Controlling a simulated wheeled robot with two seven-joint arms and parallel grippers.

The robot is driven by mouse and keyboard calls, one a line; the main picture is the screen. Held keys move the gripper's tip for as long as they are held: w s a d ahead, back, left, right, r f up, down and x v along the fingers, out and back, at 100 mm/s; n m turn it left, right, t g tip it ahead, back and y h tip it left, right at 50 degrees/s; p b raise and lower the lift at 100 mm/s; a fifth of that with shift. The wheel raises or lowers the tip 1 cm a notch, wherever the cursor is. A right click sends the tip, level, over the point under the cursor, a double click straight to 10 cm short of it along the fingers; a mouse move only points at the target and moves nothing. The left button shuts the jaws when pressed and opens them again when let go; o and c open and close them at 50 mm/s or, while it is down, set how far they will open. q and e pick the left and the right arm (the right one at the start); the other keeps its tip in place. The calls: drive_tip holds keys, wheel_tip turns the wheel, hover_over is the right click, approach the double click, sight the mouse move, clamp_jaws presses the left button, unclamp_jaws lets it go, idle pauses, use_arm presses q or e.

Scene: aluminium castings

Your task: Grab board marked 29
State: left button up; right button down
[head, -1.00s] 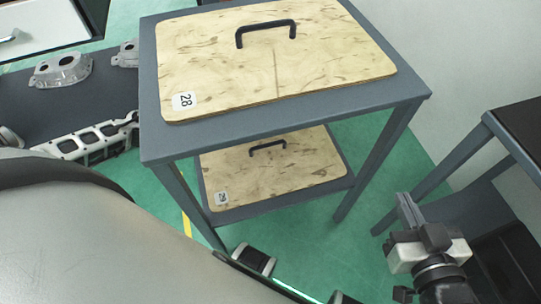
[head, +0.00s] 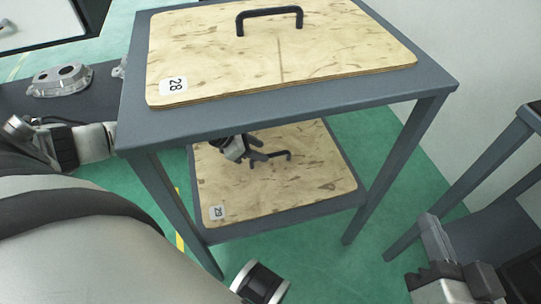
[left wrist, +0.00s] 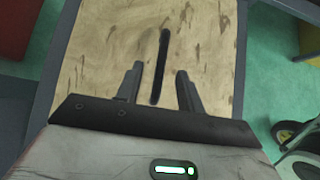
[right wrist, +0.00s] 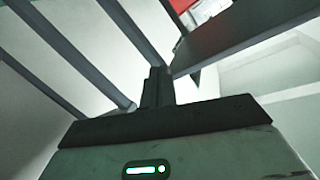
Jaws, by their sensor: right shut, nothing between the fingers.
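The board marked 29 (head: 320,180) is a light wooden panel with a small label (head: 217,212). It lies flat on the lower shelf of the grey stand and has a black handle (head: 284,156). My left gripper (head: 264,158) is over this board under the upper shelf, next to the handle. In the left wrist view the left gripper (left wrist: 160,80) is open, with its fingers apart on either side of the black handle (left wrist: 161,62). Contact with the handle cannot be told. My right gripper (head: 428,222) is at the lower right, away from the board; its fingers (right wrist: 158,86) are together and empty.
A board marked 28 (head: 330,45) with a black handle lies on the upper shelf (head: 330,95), above my left gripper. A stand leg (head: 175,205) is at the front left. Metal castings (head: 60,80) lie on a dark surface at left. Another table (head: 500,150) stands at right.

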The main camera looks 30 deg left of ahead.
sight(271, 155)
use_arm(q)
drive_tip(key=b+x, duration=0.2)
drive_tip(key=x, duration=0.2)
drive_tip(key=shift+d+f, duration=0.1)
drive_tip(key=shift+f, duration=0.15)
drive_tip(key=shift+w+d+f, duration=0.25)
drive_tip(key=shift+w+f, duration=0.05)
drive_tip(key=c, duration=0.8)
drive_tip(key=shift+r, duration=0.15)
clamp_jaws()
use_arm(e)
drive_tip(key=shift+w+a+r+t+y, duration=0.1)
drive_tip(key=shift+w+r+t+y, duration=0.15)
drive_tip(key=shift+r+t+y, duration=0.35)
